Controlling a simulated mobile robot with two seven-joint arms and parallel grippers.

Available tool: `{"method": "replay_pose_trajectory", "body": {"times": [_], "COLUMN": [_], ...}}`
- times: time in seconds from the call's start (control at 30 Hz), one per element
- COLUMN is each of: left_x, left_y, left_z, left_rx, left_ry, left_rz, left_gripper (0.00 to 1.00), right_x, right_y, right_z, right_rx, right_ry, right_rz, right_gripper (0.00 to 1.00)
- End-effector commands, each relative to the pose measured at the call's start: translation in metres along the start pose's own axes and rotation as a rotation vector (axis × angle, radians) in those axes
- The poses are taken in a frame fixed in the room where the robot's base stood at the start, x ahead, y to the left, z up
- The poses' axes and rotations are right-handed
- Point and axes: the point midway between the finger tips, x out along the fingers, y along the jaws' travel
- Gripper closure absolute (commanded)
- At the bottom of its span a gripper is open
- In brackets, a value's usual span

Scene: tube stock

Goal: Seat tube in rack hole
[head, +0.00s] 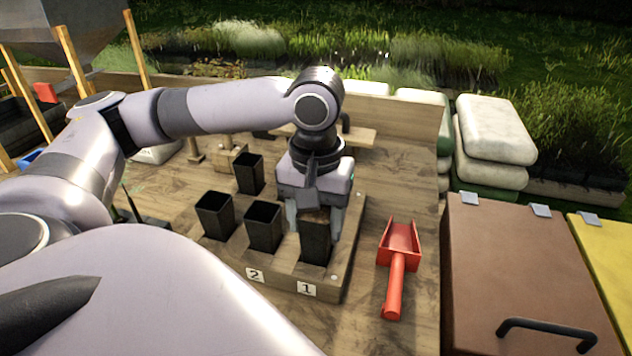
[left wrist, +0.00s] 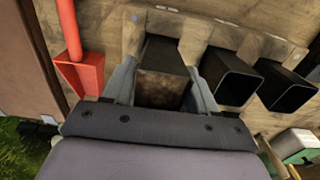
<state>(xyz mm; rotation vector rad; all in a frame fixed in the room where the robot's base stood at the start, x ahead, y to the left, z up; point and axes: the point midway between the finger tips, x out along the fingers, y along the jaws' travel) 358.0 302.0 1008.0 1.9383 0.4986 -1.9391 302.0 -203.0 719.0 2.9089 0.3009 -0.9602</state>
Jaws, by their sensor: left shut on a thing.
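My left gripper (head: 319,217) is shut on a dark square tube (head: 315,242) at the front right of the wooden rack (head: 283,281), beside the label 1. In the left wrist view the gripper's fingers (left wrist: 160,88) lie on both sides of this tube (left wrist: 165,58), which has brown matter in its top. The tube looks upright; its lower end meets the rack, but I cannot tell how deep it sits. Other dark, empty-looking tubes stand in the rack: one (head: 263,227) by the label 2, one (head: 215,215) at left, one (head: 249,173) behind. My right gripper is not in view.
A red scoop (head: 398,265) lies on the wooden table right of the rack. A brown lidded box (head: 525,260) and a yellow one (head: 605,260) stand farther right. Pale sacks (head: 495,130) are stacked behind. Bare table (head: 370,320) shows between rack and scoop.

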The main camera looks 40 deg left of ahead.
Motion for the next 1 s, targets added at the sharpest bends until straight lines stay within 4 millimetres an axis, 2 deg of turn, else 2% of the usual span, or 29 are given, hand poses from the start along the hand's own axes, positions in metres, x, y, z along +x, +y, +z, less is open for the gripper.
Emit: {"method": "replay_pose_trajectory", "body": {"times": [0.43, 1.0], "left_x": [0.013, 0.013], "left_y": [0.0, 0.0], "left_z": [0.0, 0.0], "left_rx": [0.001, 0.0], "left_ry": [0.0, 0.001], "left_rz": [0.001, 0.0], "left_gripper": [0.8, 0.8], "right_x": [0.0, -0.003], "right_y": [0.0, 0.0], "right_z": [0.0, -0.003], "right_rx": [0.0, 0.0], "right_ry": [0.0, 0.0], "right_rz": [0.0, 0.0], "right_gripper": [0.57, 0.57]}}
